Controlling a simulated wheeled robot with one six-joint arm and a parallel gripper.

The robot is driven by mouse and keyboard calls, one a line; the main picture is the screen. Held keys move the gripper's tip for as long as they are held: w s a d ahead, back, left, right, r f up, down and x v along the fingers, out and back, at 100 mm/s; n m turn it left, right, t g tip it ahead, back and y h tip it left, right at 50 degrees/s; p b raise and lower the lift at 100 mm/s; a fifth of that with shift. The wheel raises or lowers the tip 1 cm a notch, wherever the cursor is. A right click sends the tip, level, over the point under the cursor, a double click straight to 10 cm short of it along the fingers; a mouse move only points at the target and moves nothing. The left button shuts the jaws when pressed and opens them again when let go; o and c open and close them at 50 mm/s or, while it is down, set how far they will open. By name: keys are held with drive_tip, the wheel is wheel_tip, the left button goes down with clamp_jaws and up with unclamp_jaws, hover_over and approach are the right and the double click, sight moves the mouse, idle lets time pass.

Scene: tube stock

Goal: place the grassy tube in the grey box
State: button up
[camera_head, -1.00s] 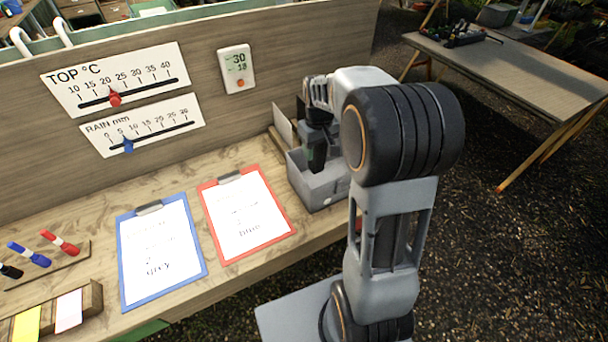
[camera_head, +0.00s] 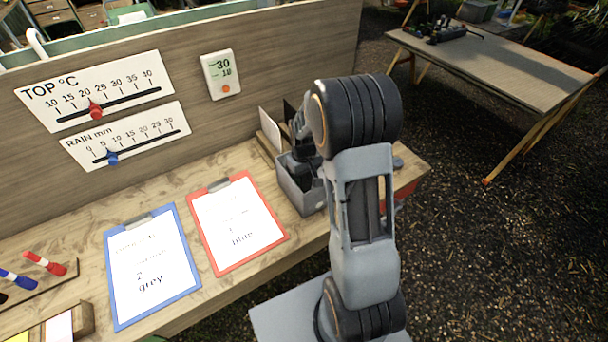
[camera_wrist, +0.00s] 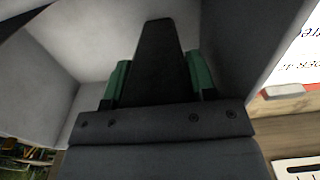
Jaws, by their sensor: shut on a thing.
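The grey box (camera_head: 316,201) stands open-topped on the bench, right of the red clipboard; my arm hides part of it. Its pale inner walls (camera_wrist: 40,85) surround my gripper in the wrist view. My gripper (camera_wrist: 165,60) points down into the box and is shut on the grassy tube (camera_wrist: 202,75). The green tube shows on both sides of the dark finger, and its middle is hidden behind it. In the head view the tube is hidden, and only dark parts of the gripper show above the box. I cannot tell whether the tube touches the box floor.
A red-edged clipboard (camera_head: 236,222) and a blue-edged clipboard (camera_head: 151,267) lie left of the box. A wooden board (camera_head: 190,75) with gauges rises behind. Pens (camera_head: 45,262) lie at the far left. Something red (camera_head: 400,190) shows right of my arm. A separate table (camera_head: 500,70) stands back right.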

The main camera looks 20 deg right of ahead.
drive_tip(key=shift+f, duration=0.15)
drive_tip(key=o, duration=1)
wheel_tip(320, 180, up, 11)
drive_tip(key=shift+r+b, duration=0.15)
drive_tip(key=shift+b, duration=0.65)
drive_tip(key=s+a+r+t, duration=0.1)
drive_tip(key=s+a+r, duration=0.1)
drive_tip(key=s, duration=0.3)
drive_tip(key=s+a+r+m+t, duration=0.1)
drive_tip(key=s+a+r+t, duration=0.1)
drive_tip(key=s, duration=0.3)
drive_tip(key=s+a+r+t, duration=0.1)
drive_tip(key=s+a, duration=0.3)
drive_tip(key=s, duration=0.2)
drive_tip(key=shift+a+r, duration=0.1)
drive_tip(key=shift+r, duration=0.3)
